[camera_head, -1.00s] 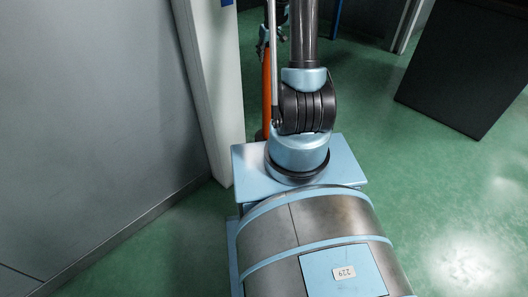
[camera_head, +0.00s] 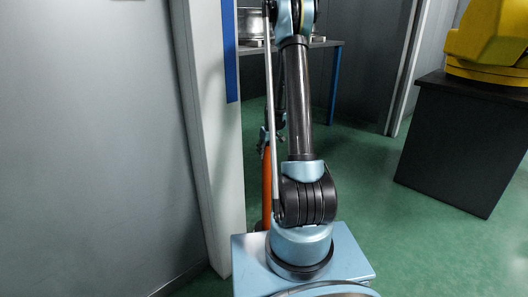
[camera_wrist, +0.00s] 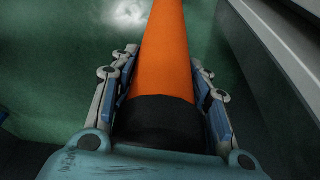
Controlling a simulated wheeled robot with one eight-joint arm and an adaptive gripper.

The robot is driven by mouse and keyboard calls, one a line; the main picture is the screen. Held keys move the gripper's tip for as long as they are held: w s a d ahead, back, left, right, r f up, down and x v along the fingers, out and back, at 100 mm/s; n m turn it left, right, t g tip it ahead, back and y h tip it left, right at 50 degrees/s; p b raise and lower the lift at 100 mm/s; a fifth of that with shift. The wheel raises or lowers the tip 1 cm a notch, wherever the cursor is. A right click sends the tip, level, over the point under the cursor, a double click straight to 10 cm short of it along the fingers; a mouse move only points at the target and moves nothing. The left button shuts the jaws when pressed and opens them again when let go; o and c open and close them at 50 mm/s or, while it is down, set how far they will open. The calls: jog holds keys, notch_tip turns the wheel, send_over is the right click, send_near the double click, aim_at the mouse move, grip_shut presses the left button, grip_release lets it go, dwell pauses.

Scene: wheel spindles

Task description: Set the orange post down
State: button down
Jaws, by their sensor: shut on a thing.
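The orange post (camera_head: 267,185) is upright in the head view, beyond my base and just left of my arm's lower joint. Its lower end is close to the floor, but I cannot tell whether it touches. In the wrist view the orange shaft (camera_wrist: 166,45) runs away between the fingers, with a black band (camera_wrist: 160,118) nearest my palm. My gripper (camera_wrist: 163,72) is shut on the post, one finger on each side. In the head view my gripper (camera_head: 266,138) is small and partly hidden by my arm at the top of the post.
A white door frame or pillar (camera_head: 208,130) with a blue strip (camera_head: 230,50) stands close to the left of the post. A grey wall (camera_head: 90,140) fills the left. A table (camera_head: 325,45) stands behind. A dark cabinet (camera_head: 450,150) bears a yellow machine (camera_head: 488,45). Green floor (camera_head: 365,215) is open to the right.

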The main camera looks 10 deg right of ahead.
jog(key=shift+f, duration=2)
jog(key=c, duration=0.8)
grip_release()
jog(key=shift+o, duration=0.2)
